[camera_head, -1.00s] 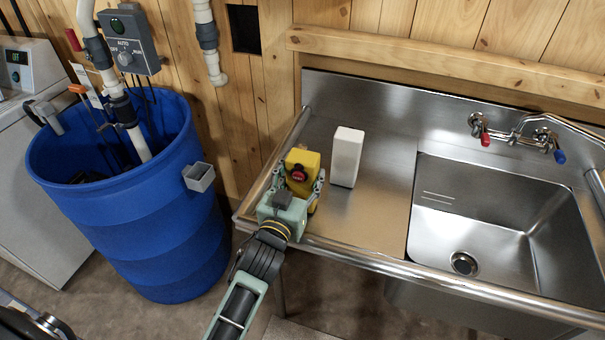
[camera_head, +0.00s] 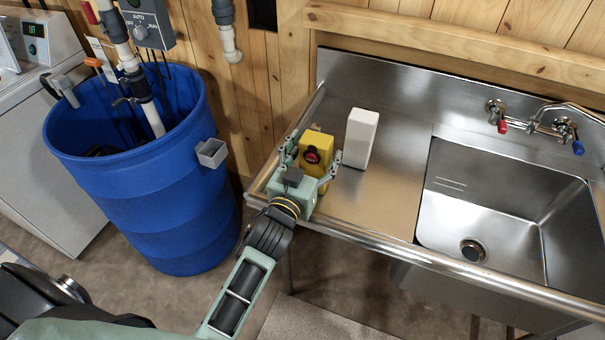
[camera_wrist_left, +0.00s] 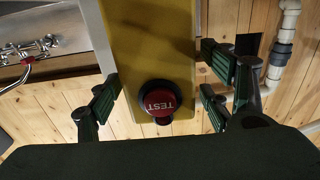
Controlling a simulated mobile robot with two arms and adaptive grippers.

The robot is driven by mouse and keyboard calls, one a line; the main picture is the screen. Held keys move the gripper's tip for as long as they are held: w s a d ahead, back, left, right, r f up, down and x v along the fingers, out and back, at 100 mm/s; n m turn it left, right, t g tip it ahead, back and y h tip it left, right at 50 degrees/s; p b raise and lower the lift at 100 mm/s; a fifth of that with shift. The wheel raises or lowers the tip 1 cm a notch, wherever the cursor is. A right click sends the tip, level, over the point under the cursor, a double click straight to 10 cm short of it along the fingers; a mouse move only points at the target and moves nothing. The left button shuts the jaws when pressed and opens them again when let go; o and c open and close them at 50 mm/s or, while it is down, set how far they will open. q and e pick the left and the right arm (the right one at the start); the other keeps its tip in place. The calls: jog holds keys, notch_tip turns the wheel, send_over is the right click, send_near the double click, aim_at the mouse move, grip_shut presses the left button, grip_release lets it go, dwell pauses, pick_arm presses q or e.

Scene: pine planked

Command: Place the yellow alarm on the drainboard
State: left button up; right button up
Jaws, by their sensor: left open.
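The yellow alarm (camera_head: 318,140), a yellow box with a red button marked TEST, stands upright on the left part of the steel drainboard (camera_head: 388,200). My left gripper (camera_head: 314,161) is open at the alarm's front, with one finger on each side of it. In the left wrist view the alarm (camera_wrist_left: 152,50) appears upside down between the open fingers, with gaps visible on both sides. The gripper hides the alarm's lower front in the head view. My right gripper is not in view.
A white box (camera_head: 361,138) stands close to the right of the alarm. The sink basin (camera_head: 480,205) lies further right, below a faucet (camera_head: 535,125). A large blue barrel (camera_head: 150,190) stands left of the drainboard. The drainboard's front right part is clear.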

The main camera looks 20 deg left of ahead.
pick_arm(q)
jog(key=s, duration=0.3)
jog(key=s+b, duration=0.1)
jog(key=s, duration=0.3)
jog(key=s+b, duration=0.1)
jog(key=s, duration=0.2)
jog(key=shift+s+a+f, duration=0.1)
jog(key=shift+s+f, duration=0.05)
jog(key=shift+f, duration=0.15)
jog(key=shift+s+r, duration=0.1)
jog(key=shift+s, duration=0.55)
